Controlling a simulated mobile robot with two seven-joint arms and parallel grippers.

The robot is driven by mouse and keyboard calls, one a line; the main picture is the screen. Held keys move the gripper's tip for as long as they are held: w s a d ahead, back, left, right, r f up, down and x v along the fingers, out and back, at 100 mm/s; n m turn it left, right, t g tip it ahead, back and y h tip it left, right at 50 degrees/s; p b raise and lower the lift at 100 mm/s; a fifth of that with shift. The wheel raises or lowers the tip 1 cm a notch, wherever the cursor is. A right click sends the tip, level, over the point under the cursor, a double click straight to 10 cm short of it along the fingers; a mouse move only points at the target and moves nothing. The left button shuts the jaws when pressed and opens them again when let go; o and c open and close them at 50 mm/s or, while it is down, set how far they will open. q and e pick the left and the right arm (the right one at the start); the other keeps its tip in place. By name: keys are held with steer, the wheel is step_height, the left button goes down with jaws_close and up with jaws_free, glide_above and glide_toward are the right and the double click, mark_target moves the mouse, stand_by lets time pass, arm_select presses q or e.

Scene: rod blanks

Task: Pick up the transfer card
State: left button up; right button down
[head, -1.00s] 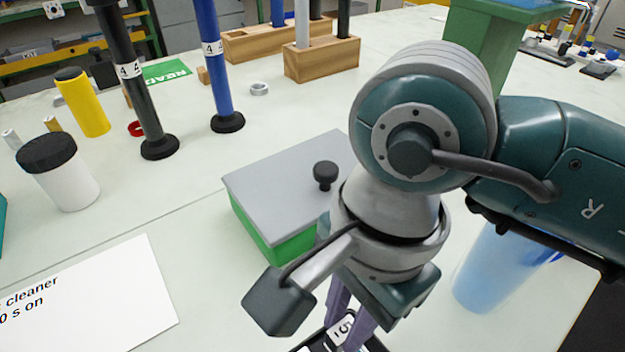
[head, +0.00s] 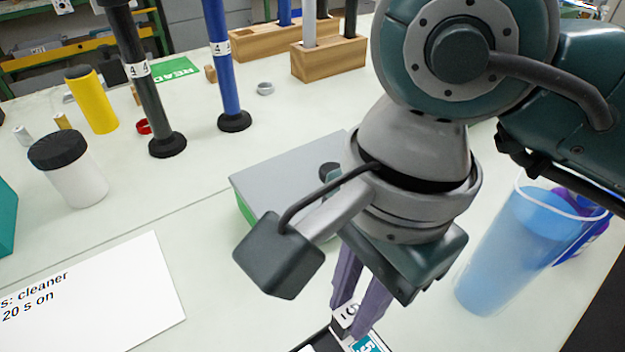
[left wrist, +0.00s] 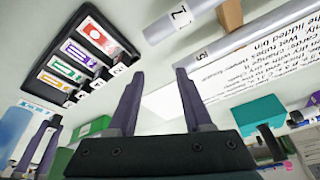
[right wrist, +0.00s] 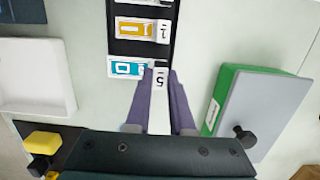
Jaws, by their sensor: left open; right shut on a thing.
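My right gripper (head: 350,313) is shut on the white tab of a card, the transfer card (right wrist: 159,90), whose tab reads 5. Part of its teal and white face (right wrist: 128,68) shows beside the fingers in the right wrist view. It is at the end of a black card tray (right wrist: 144,45); I cannot tell whether it is clear of the tray. The tray is cut off at the bottom edge of the head view (head: 318,341). My left gripper (left wrist: 158,76) is open and empty in the left wrist view, where the tray with several cards (left wrist: 78,22) shows at upper left.
A green box with a grey lid and black knob (head: 280,175) stands behind the right gripper. A blue cup (head: 515,250) stands at the right. A printed note (head: 100,300) lies at left. A white jar (head: 75,180) and upright tubes (head: 222,70) stand farther back.

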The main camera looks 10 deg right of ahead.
mark_target(353, 308)
step_height(353, 308, up, 16)
steer(key=p, duration=0.2)
steer(key=shift+f, duration=0.15)
steer(key=c, duration=1.3)
jaws_free()
jaws_close()
